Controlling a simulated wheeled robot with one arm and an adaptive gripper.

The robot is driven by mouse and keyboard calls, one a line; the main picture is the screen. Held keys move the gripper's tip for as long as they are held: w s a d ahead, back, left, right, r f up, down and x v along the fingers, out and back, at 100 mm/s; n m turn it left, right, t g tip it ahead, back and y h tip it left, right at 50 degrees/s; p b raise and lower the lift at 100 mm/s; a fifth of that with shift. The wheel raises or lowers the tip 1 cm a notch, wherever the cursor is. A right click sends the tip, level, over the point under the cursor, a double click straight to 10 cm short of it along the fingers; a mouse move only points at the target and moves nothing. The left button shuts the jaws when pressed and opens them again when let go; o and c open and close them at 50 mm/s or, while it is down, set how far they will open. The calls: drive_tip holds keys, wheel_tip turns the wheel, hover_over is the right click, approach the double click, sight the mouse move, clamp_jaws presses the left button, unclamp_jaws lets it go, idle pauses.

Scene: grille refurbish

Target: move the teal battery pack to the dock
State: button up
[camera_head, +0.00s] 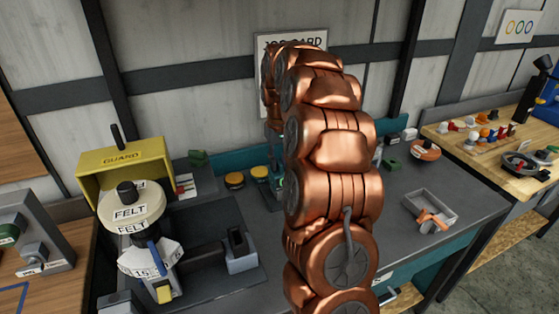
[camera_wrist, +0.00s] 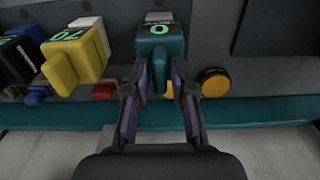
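The teal battery pack (camera_wrist: 160,44) stands at the upper middle of the wrist view, with a green mark on its dark top face. My gripper (camera_wrist: 160,84) is open, its two fingers apart and pointing at the pack. The fingertips lie on either side of the pack's narrower near part, and I see no clear contact. In the head view my copper arm covers most of the pack and gripper area. I cannot make out which thing is the dock.
An orange round knob (camera_wrist: 214,82) is close on the right. In the head view, a grey tray (camera_head: 428,208) sits on the bench and a felt-wheel machine (camera_head: 130,212) stands left.

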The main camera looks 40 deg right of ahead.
drive_tip(key=shift+o, duration=1.2)
wheel_tip(320, 180, up, 12)
idle(0.8)
